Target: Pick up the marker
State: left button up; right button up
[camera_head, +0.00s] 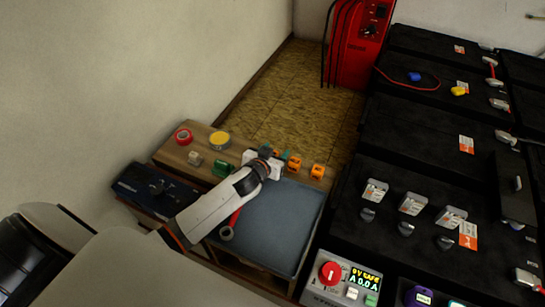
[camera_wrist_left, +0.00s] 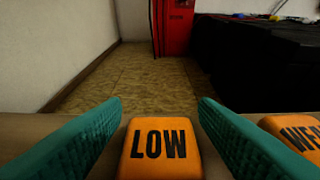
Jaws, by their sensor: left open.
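An orange block lettered LOW (camera_wrist_left: 160,148) stands on the wooden bench, likely one of the task's markers. It also shows in the head view (camera_head: 275,152) as a small orange patch, partly hidden by my gripper. My left gripper (camera_head: 276,155) is open; its two teal fingers stand on either side of the LOW block in the wrist view (camera_wrist_left: 160,125), with visible gaps on both sides. A second orange block, with lettering that starts WEA (camera_wrist_left: 297,130), is just right of the right finger. More orange blocks (camera_head: 317,171) sit to the right on the bench. My right gripper is not in view.
The bench (camera_head: 170,152) also holds a red roll (camera_head: 183,137), a yellow-topped round item (camera_head: 219,140), a green item (camera_head: 222,168) and a blue-grey mat (camera_head: 275,225). Black battery units (camera_head: 420,130) stand close on the right. A red cabinet (camera_head: 362,45) stands behind.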

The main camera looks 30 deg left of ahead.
pick_arm(q)
jog(key=shift+w+f, duration=0.1)
jog(key=shift+w, duration=0.15)
jog(key=c, duration=1)
